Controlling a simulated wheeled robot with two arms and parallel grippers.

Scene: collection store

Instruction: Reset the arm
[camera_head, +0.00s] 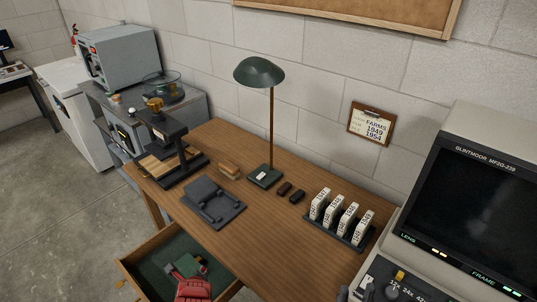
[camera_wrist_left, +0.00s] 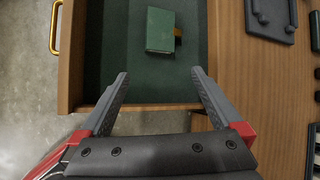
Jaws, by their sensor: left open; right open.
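My left gripper (camera_wrist_left: 160,88) is open and empty in the left wrist view, its two grey fingers spread wide with red parts behind them. It is over the open desk drawer (camera_wrist_left: 69,60). A small green book (camera_wrist_left: 160,30) lies in the drawer ahead of the fingertips, apart from them. In the head view, red and grey parts of the left gripper (camera_head: 188,272) show over the drawer at the bottom edge.
The wooden desk (camera_head: 262,222) carries a green lamp (camera_head: 259,72), a grey stand (camera_head: 213,203), a black press-like device (camera_head: 168,135) and a rack of white boxes (camera_head: 342,215). A large film reader (camera_head: 470,200) stands at the right. Open floor (camera_head: 60,220) lies left.

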